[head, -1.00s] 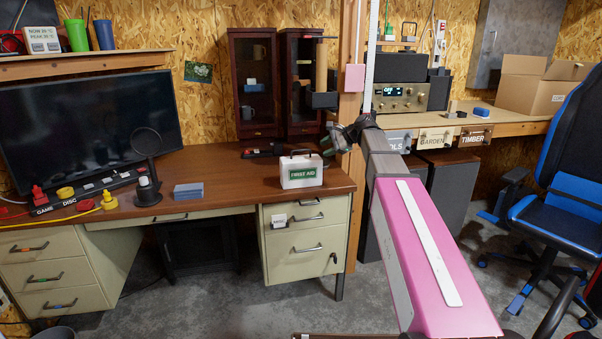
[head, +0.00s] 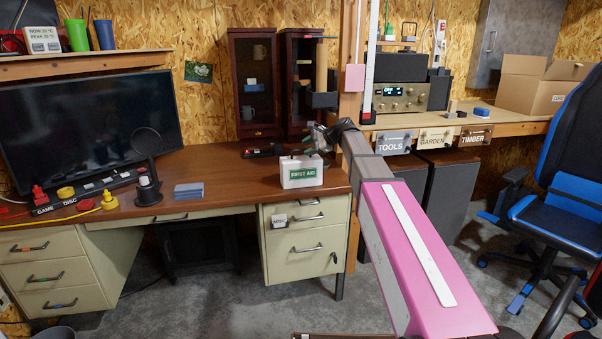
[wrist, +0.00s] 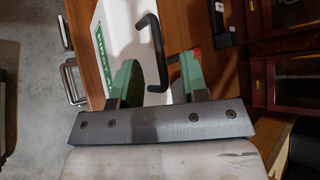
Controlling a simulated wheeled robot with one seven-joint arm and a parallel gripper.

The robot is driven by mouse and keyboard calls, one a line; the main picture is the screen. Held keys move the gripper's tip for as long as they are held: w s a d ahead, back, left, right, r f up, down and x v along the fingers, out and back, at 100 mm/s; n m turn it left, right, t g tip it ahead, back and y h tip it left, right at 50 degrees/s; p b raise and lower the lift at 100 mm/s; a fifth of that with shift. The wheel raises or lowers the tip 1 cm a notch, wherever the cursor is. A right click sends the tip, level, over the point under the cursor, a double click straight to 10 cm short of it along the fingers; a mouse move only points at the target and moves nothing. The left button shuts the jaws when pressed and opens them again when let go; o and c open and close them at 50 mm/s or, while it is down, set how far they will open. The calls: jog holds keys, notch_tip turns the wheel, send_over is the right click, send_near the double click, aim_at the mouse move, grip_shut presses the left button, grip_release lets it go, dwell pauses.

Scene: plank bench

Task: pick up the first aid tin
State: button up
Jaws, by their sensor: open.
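The first aid tin (head: 301,172) is a white box with a green FIRST AID label, upright near the right end of the brown desk. In the wrist view the tin (wrist: 125,30) shows beyond my gripper, with its black handle (wrist: 153,50) between the lines of the two green fingers. My gripper (wrist: 158,72) is open and empty. In the head view my gripper (head: 316,140) is just above and behind the tin's right top edge. I cannot tell whether a finger touches the handle.
The desk (head: 235,180) is clear left of the tin up to a blue-grey box (head: 188,190). A dark cabinet (head: 305,85) stands behind. A wooden post (head: 351,110) rises right of the desk. A black item (head: 262,151) lies behind the tin.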

jog(key=shift+x, duration=1.2)
grip_shut()
dwell(0.4)
